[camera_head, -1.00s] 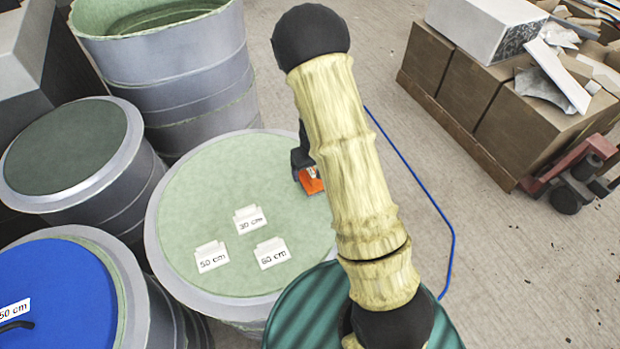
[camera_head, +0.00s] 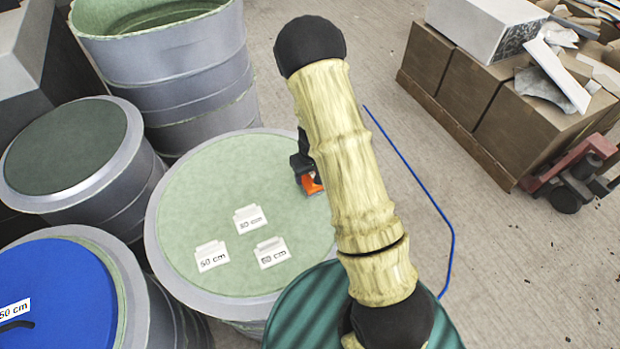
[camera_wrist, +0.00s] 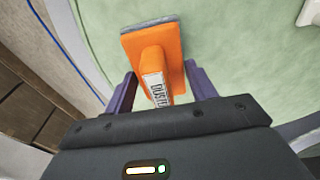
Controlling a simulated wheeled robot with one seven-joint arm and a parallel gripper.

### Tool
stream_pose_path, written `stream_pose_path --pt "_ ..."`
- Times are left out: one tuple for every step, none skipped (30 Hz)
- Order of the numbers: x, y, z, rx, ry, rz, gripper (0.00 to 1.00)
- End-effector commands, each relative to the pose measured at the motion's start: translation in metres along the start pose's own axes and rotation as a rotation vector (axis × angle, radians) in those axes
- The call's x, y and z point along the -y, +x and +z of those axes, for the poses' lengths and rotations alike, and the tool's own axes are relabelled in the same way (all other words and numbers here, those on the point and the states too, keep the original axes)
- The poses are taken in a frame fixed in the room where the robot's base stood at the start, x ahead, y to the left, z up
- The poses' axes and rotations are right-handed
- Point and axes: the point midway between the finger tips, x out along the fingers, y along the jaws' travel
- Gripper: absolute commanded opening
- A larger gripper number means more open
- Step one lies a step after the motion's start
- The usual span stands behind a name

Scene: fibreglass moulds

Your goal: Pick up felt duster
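The felt duster (camera_wrist: 158,52) is orange, with a grey pad edge and a white label reading "DUSTER" on its handle. It lies on the pale green top of a round mould (camera_head: 200,185). In the head view only a bit of the duster (camera_head: 312,186) shows, near the right rim, partly hidden by my gripper and arm. My gripper (camera_wrist: 161,88) is open, with one purple finger on each side of the duster's handle. Gaps show between the fingers and the handle. In the head view my gripper (camera_head: 304,175) is largely behind my arm.
Several white cards with centimetre labels, one of them (camera_head: 212,256), stand on the same green top. Other round moulds stand left, one with a blue top (camera_head: 55,290). A blue cable (camera_head: 420,190) lies on the floor. A loaded pallet (camera_head: 480,100) stands at the upper right.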

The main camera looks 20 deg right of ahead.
Motion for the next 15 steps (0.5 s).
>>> stream_pose_path --pt "0.0 0.0 0.0 0.0 0.0 0.0 0.33" --pt "0.0 0.0 0.0 0.0 0.0 0.0 0.31" --pt "0.0 0.0 0.0 0.0 0.0 0.0 0.27" --pt "0.0 0.0 0.0 0.0 0.0 0.0 0.27" --pt "0.0 0.0 0.0 0.0 0.0 0.0 0.27" --pt "0.0 0.0 0.0 0.0 0.0 0.0 0.27" --pt "0.0 0.0 0.0 0.0 0.0 0.0 0.27" --pt "0.0 -0.001 0.0 -0.001 0.0 0.0 0.27" --pt "0.0 -0.001 0.0 -0.001 0.0 0.0 0.27" --pt "0.0 -0.003 -0.001 -0.001 -0.001 0.0 0.27" --pt "0.0 -0.004 -0.001 -0.001 -0.001 0.0 0.27" --pt "0.0 -0.007 -0.002 -0.002 -0.001 0.0 0.27" --pt "0.0 -0.01 -0.002 -0.003 -0.001 0.0 0.27" --pt "0.0 -0.014 -0.003 -0.003 -0.001 0.0 0.27" --pt "0.0 -0.02 -0.004 -0.004 -0.002 0.001 0.27"
